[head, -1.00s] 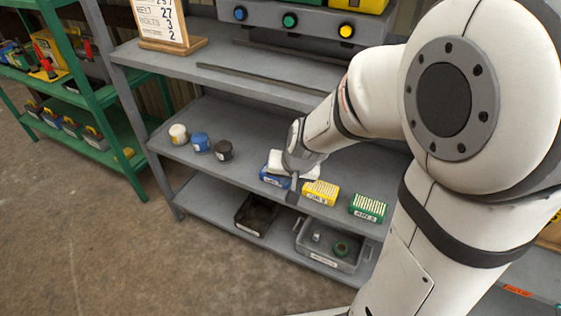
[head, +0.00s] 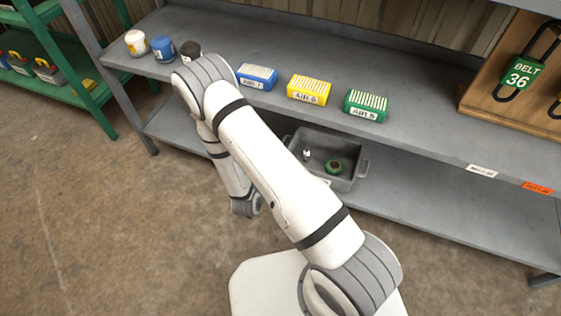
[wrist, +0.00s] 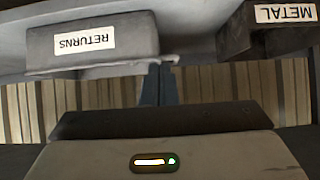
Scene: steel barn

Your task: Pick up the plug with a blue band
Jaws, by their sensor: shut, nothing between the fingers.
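No plug with a blue band can be made out in either view. In the head view, a grey tray (head: 359,172) on the lower shelf holds a green ring-like piece (head: 334,167) and a small pale piece (head: 307,154), too small to identify. My gripper (wrist: 160,72) shows in the wrist view with its fingers together and nothing between them. They point toward the grey bin labelled RETURNS (wrist: 120,50), which appears upside down; its inside is hidden. In the head view my arm hides the gripper.
A dark METAL bin (wrist: 270,35) is beside the RETURNS bin. Blue (head: 257,78), yellow (head: 309,88) and green (head: 366,106) boxes line the shelf above. White (head: 137,43), blue (head: 163,48) and dark (head: 189,52) jars stand left. The right lower shelf is clear.

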